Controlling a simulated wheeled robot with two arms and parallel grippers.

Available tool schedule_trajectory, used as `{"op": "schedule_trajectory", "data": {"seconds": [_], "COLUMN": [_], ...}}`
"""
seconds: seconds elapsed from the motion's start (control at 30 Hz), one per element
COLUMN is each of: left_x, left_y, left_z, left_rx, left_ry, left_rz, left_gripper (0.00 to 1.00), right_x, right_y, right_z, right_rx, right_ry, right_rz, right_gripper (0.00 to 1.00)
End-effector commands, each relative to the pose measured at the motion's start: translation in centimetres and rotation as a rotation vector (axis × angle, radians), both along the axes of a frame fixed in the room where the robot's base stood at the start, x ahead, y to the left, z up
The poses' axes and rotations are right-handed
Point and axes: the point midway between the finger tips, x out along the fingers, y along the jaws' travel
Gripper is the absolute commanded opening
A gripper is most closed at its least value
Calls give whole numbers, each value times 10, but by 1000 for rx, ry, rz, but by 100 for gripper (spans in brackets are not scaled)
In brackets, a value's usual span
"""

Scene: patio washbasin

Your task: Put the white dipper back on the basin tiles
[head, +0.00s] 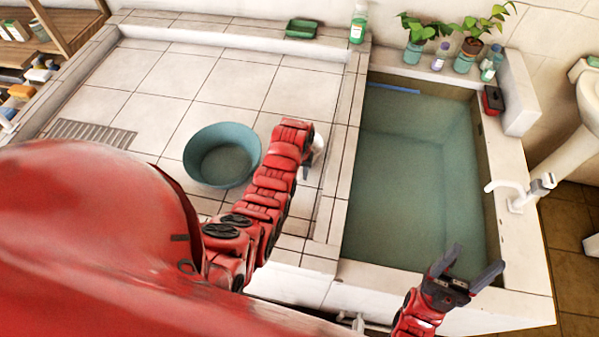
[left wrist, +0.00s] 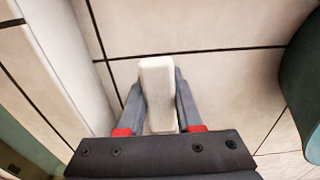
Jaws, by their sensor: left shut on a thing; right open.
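The white dipper (left wrist: 157,98) shows in the left wrist view as a pale, blunt bar between the two fingers of my left gripper (left wrist: 157,82), which is shut on it. In the head view a bit of the white dipper (head: 319,147) shows past the end of my left arm, over the pale tiles (head: 205,80) left of the water basin (head: 420,175). My arm hides most of it there, and I cannot tell whether it touches the tiles. My right gripper (head: 474,268) is open and empty over the basin's near right corner.
A teal bowl (head: 222,156) stands on the tiles just left of my left arm. A green soap dish (head: 301,28), a green bottle (head: 358,24) and potted plants (head: 473,46) line the back ledge. A white tap (head: 520,193) is on the basin's right rim.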

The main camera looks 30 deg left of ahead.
Motion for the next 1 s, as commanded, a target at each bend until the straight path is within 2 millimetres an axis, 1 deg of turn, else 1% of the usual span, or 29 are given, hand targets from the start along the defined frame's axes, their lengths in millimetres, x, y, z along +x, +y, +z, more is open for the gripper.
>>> {"op": "schedule_trajectory", "data": {"seconds": [0.1, 0.13, 0.27, 0.3, 0.6, 0.73, 0.87, 1.0], "left_x": [0, 0, 0, 0, 0, 0, 0, -1], "left_y": [0, 0, 0, 0, 0, 0, 0, 0], "left_z": [-3, -2, -2, -2, 1, 6, 20, 43], "left_rx": [0, 0, 0, 0, 0, 0, 1, 1], "left_ry": [0, 0, 0, 0, 0, -1, -4, -4], "left_rz": [0, 0, 0, 0, 0, 0, 0, 0], "left_gripper": [0, 37, 61, 64, 64, 64, 64, 64], "right_x": [0, 0, 0, 0, 0, 0, 0, 0], "right_y": [0, 0, 0, 0, 0, 0, 0, 0], "right_z": [-3, -2, -1, -2, 1, -4, -9, -19], "right_rx": [0, 0, 0, 0, 0, 0, 0, 0], "right_ry": [0, 0, 0, 0, 0, 0, 0, 0], "right_rz": [0, 0, 0, 0, 0, 0, 0, 0], "right_gripper": [70, 70, 70, 70, 70, 70, 70, 70]}}
